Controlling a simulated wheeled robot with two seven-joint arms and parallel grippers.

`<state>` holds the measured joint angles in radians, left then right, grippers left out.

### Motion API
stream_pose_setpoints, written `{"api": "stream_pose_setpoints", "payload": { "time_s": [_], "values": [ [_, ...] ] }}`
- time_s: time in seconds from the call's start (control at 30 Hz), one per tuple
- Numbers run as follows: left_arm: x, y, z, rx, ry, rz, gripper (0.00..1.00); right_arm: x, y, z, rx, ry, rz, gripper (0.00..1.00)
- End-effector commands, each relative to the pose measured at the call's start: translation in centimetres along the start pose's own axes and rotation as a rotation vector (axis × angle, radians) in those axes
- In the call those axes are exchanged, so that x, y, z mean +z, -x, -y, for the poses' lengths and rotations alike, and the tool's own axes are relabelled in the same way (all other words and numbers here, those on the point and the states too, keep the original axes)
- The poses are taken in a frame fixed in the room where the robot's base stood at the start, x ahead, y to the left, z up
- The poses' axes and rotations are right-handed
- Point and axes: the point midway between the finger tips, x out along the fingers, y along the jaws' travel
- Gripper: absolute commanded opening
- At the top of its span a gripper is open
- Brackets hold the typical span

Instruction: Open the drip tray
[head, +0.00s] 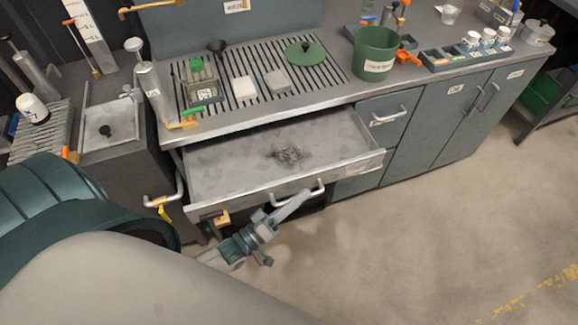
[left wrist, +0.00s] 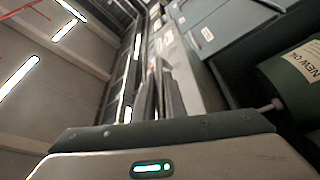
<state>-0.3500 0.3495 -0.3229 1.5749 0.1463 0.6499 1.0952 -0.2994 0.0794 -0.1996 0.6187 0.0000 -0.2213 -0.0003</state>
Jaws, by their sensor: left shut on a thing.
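The drip tray (head: 240,175) is a wide, shallow metal drawer pulled out from under the slatted worktop. A dark patch of debris (head: 286,154) lies on its floor. Its bar handle (head: 312,189) is on the front face. My left gripper (head: 295,201) is at this handle, shut on it, with the fingers pointing up and right in the head view. In the left wrist view the fingers (left wrist: 158,100) show, but the handle cannot be made out there. My right gripper is not in view.
Closed cabinets (head: 425,125) stand right of the tray. A dark unit with a square lid (head: 110,125) stands left. The floor (head: 430,240) in front is clear.

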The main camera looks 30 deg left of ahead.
Motion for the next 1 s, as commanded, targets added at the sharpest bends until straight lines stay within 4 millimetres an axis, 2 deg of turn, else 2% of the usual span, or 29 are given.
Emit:
{"api": "stream_pose_setpoints", "payload": {
  "time_s": [0.1,0.33,0.77,0.8,0.83,1.0],
  "values": [
    [2.5,1.1,-1.8,-0.002,0.003,0.002,0.0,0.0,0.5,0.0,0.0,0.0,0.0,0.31],
    [5.2,2.1,-3.6,0.0,0.0,0.002,0.0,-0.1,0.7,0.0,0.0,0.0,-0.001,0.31],
    [5.7,2.3,-3.9,0.0,-0.002,0.002,0.0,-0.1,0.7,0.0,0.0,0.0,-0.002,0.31],
    [5.7,2.3,-3.9,0.0,-0.002,0.002,0.16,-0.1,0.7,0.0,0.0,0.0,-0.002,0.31],
    [5.7,2.3,-3.9,0.0,-0.002,0.002,0.18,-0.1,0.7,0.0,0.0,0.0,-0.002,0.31],
    [5.7,2.3,-3.9,0.0,-0.002,0.001,0.18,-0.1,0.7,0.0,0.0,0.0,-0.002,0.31]
  ]
}}
